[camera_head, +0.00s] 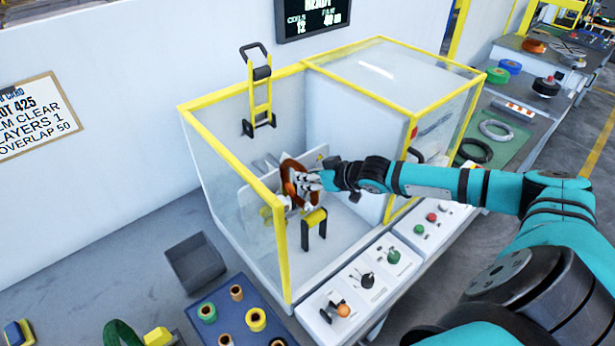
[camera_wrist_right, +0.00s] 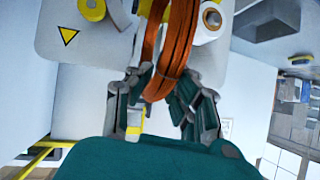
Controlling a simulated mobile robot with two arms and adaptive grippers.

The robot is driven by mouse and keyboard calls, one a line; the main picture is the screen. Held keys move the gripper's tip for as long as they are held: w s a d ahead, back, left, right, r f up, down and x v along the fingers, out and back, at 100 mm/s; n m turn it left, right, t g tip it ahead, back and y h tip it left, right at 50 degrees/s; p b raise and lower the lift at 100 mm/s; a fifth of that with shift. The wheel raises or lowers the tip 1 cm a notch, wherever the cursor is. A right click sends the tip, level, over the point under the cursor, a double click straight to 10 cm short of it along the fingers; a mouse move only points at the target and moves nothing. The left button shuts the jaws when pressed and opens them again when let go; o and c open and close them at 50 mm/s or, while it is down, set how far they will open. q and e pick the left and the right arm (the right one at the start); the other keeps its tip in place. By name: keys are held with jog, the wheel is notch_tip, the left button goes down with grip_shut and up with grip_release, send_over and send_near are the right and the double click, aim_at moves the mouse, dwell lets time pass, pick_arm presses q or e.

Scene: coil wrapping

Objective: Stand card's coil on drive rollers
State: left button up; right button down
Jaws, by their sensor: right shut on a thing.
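An orange-brown coil (camera_head: 288,178) stands upright inside the wrapping machine, near its back plate. My right gripper (camera_head: 312,187) is shut on the coil's near side. In the right wrist view the coil (camera_wrist_right: 178,45) rises from between the fingers (camera_wrist_right: 160,92). Its upper part is cut off by the picture edge. A roller with a grey end (camera_wrist_right: 212,18) is beside the coil there; I cannot tell whether they touch. The job card (camera_head: 35,115) on the left wall reads lot 425, film clear, layers 1, overlap 50. My left gripper is out of view.
The machine has clear walls with a yellow frame (camera_head: 283,250). A yellow-topped black bracket (camera_head: 314,226) stands close below my gripper. Control panels (camera_head: 362,280) line the front. A blue tray (camera_head: 215,335) holds several film rolls. More coils lie on a green mat (camera_head: 500,135) at right.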

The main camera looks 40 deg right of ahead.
jog(key=shift+f, duration=0.4)
dwell(0.4)
jog(key=c, duration=1.2)
grip_release()
jog(key=shift+o, duration=0.2)
jog(key=shift+s+f, duration=0.1)
jog(key=shift+f, duration=0.1)
jog(key=v, duration=0.7)
jog(key=shift+r, duration=0.25)
jog(key=shift+s, duration=0.1)
jog(key=shift+d, duration=0.1)
